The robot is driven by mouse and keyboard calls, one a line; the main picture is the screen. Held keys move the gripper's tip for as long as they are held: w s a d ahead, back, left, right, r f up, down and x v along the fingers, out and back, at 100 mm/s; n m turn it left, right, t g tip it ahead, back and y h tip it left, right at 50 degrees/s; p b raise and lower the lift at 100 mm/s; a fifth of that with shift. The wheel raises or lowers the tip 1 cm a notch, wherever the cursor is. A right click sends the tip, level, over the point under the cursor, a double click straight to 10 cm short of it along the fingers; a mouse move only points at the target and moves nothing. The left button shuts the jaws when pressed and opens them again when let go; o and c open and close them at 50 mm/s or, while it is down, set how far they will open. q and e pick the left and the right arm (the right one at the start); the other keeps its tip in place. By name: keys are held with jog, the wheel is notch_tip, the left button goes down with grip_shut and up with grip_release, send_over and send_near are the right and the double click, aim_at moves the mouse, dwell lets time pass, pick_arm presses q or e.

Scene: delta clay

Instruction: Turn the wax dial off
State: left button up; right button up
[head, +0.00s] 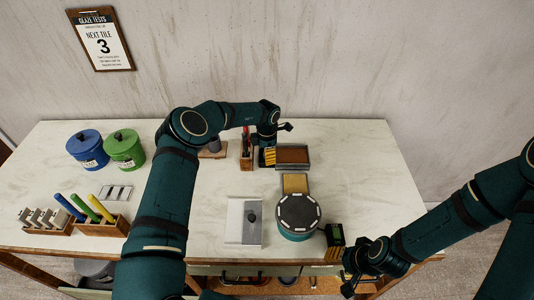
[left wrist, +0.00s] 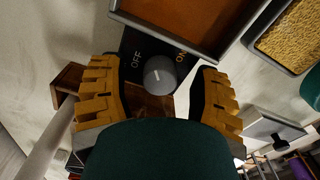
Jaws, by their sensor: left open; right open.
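The wax dial (left wrist: 160,76) is a round grey knob on a dark panel, marked OFF at its upper left and ON at its upper right. Its short white mark points roughly upward in the left wrist view; which label it matches is hard to tell. My left gripper (left wrist: 157,84) is open, with one yellow finger on each side of the knob and visible gaps between. In the head view my left gripper (head: 268,156) is beside the brown-filled wax pan (head: 292,154) and hides the dial. The pan's edge also shows in the left wrist view (left wrist: 226,59). My right gripper (head: 335,254) is open at the front right edge.
A tan-filled tray (head: 295,183) and a round teal turntable (head: 297,213) stand in front of the pan. A wooden holder (head: 247,162) is just left of my left gripper. Blue (head: 87,148) and green (head: 124,148) canisters stand at the left. The table's right side is clear.

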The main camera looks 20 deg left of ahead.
pick_arm(q)
notch_tip(320, 180, up, 12)
dwell(0.6)
